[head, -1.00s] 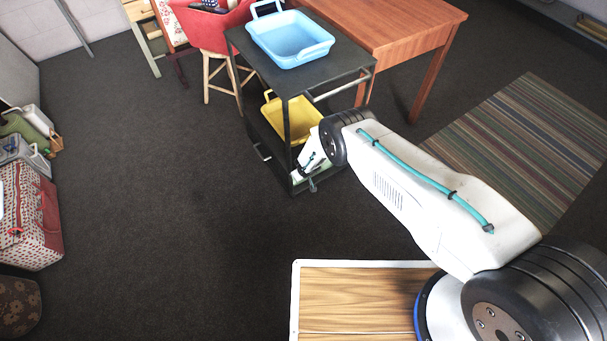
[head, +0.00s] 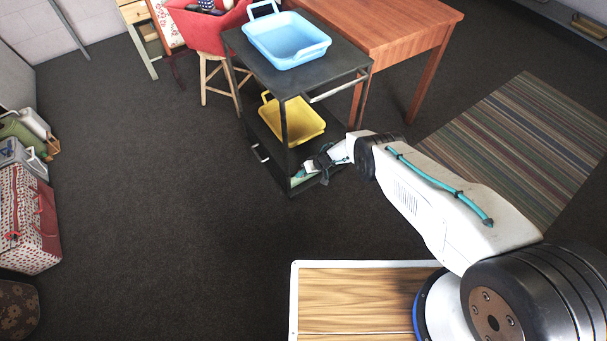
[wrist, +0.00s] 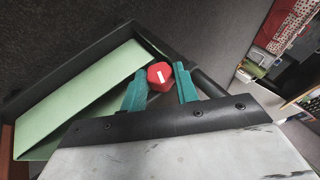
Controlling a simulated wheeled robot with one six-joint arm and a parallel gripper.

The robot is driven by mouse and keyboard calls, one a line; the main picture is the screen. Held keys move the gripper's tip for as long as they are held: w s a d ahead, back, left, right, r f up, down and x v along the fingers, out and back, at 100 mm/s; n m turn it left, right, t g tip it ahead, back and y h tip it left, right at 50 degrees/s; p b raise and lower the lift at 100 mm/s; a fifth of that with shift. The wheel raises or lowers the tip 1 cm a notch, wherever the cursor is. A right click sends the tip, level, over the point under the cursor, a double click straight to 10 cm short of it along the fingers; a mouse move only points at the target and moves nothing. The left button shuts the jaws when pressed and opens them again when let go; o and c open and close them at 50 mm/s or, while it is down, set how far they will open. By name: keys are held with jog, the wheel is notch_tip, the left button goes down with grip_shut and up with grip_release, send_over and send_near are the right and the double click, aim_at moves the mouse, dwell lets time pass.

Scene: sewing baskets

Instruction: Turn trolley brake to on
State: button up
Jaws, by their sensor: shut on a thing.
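In the wrist view a red knob (wrist: 160,80) with a short white mark sits at the trolley's dark lower edge. My gripper (head: 306,171) is low at the trolley's near corner. In the wrist view its two teal fingers (wrist: 160,71) are on either side of the red knob, shut on it. The knob is too small and covered to make out in the head view. No on or off label can be read.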

dwell(0.6)
jog(key=o, duration=1)
jog(key=shift+d+r, duration=0.1)
jog(key=shift+d, duration=0.05)
jog(key=shift+v, duration=3.75)
jog(key=shift+w+d, duration=0.1)
jog(key=shift+d, duration=0.05)
